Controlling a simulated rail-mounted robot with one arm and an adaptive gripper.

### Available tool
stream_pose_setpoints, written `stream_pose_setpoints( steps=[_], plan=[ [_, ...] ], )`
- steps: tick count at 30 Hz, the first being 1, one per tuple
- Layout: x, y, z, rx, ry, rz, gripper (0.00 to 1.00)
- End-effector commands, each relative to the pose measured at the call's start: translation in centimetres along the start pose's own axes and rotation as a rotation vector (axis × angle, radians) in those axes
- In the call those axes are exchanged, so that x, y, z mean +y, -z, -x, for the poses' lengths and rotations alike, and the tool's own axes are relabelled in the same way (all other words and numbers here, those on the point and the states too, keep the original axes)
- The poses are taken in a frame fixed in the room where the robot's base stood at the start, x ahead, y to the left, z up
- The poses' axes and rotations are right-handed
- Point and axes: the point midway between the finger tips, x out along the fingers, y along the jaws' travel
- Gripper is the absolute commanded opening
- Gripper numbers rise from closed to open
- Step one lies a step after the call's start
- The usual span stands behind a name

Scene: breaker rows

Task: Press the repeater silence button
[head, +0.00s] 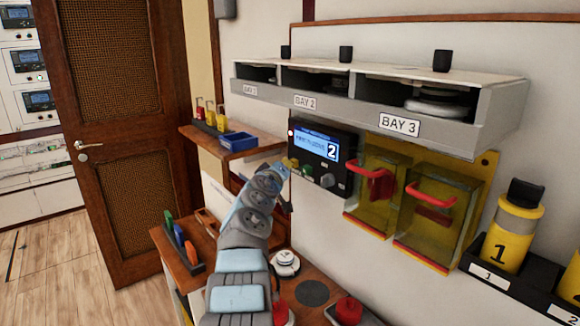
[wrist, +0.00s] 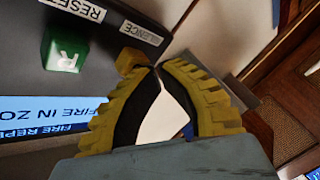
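The repeater panel (head: 322,150) is a dark box on the wall with a lit blue screen. In the wrist view its SILENCE label (wrist: 141,32) is at the top, with a small yellow button (wrist: 129,61) beside it. My gripper (wrist: 159,66) has yellow-and-black fingers whose tips meet, with nothing seen between them. The tips are right beside the yellow button and partly overlap it in view; I cannot tell if they touch. In the head view my gripper (head: 287,167) is at the panel's lower left, its fingers hard to make out.
A green button (wrist: 65,51) sits by the RESET label (wrist: 76,8). A round grey knob (head: 327,180) is low on the panel. Yellow clear covers with red handles (head: 433,195) are to the right. A shelf with a blue bin (head: 238,141) is to the left.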

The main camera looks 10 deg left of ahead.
Motion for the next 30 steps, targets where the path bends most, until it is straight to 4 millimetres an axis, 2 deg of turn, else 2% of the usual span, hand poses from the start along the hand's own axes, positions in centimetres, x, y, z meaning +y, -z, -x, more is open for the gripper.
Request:
stream_pose_setpoints(
  steps=[14,30],
  plan=[
    [-0.3,0.0,0.3,0.0,-0.007,-0.003,0.0],
    [-1.8,1.2,2.7,0.002,-0.003,-0.001,0.0]
  ],
)
